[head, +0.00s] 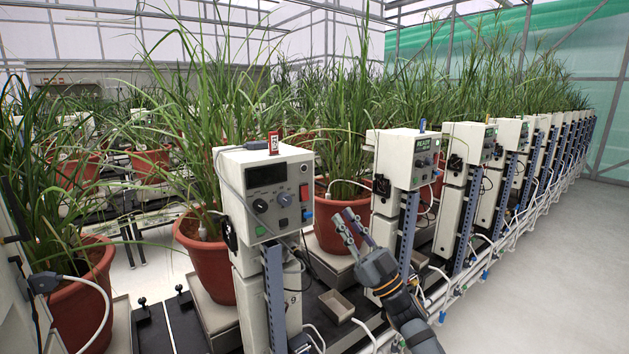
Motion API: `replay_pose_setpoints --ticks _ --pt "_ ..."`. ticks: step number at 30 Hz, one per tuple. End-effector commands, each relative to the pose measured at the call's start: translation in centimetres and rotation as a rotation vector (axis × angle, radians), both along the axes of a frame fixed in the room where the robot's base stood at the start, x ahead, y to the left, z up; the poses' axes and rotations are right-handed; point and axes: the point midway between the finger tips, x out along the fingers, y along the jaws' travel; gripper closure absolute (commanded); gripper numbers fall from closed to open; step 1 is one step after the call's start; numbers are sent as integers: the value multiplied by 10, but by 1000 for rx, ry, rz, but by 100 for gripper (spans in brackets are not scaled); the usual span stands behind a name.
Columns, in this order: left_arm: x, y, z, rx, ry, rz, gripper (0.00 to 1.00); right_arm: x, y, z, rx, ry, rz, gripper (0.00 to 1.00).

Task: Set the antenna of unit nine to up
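The near white control unit (266,178) has a dark display, knobs and colored buttons on its front. A small "9" shows low on its post, so I take it as unit nine. A red-and-white tag (273,143) stands on its top. A black fitting (229,228) is on its left side; I cannot clearly make out an antenna or its position. My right gripper (352,215) is to the right of this unit, in front of a red pot, apart from the unit's panel. Its fingers point up, look parted and hold nothing visible. My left gripper is out of view.
A second unit (410,158) with a green display stands to the right, in a long row of similar units. Red pots (207,262) with tall grass stand among them. White cables and small trays (336,306) lie low. The floor (560,270) at right is clear.

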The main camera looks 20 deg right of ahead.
Motion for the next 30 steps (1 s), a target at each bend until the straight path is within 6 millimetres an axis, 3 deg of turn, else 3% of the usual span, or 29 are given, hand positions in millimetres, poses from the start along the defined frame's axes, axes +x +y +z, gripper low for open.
replay_pose_setpoints --ticks 9,15,27,30 --pt "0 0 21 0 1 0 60 36 22 46 5 -2 -1 82" --pt "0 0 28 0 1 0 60 57 34 66 3 0 -1 82" --pt "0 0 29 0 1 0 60 63 38 71 0 1 -2 82" --pt "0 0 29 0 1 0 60 63 38 71 1 1 -3 95"
